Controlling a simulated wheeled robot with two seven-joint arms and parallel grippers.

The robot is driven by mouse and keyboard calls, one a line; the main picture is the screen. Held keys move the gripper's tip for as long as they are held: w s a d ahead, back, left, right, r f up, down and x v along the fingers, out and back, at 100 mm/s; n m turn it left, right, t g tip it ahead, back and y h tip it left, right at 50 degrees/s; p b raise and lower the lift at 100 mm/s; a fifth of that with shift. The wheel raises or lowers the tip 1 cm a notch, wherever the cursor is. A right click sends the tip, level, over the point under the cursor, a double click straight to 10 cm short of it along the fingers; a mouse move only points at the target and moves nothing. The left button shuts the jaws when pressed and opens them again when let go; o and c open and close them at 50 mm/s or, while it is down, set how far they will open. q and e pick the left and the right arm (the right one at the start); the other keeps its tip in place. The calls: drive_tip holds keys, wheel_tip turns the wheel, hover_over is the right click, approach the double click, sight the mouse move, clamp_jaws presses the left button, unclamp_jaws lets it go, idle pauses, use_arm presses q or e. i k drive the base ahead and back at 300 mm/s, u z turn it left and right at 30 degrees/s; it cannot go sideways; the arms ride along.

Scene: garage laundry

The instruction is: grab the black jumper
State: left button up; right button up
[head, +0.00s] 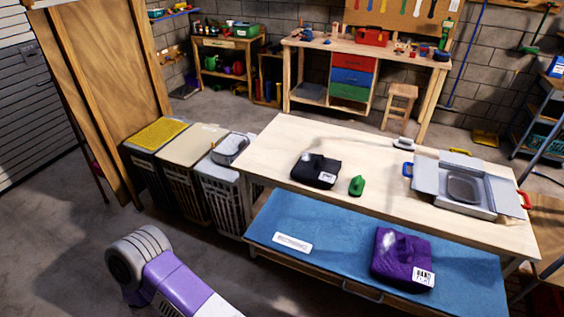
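A folded black garment (316,170), which looks like the jumper, lies on the left half of the wooden table (280,140). It has a small white label on its front right corner. It lies apart from the green object beside it. My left arm shows at the bottom left, well short of the table, but its gripper is outside the picture. My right gripper does not show either.
A small green object (357,186) sits right of the garment. A grey case (425,180) stands at the table's right end. A folded purple garment (387,258) lies on the blue surface (330,262) in front. Crates (187,192) stand left of the table.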

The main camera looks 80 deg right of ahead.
sight(311, 168)
drive_tip(key=i, duration=1.2)
drive_tip(key=z, duration=2.2)
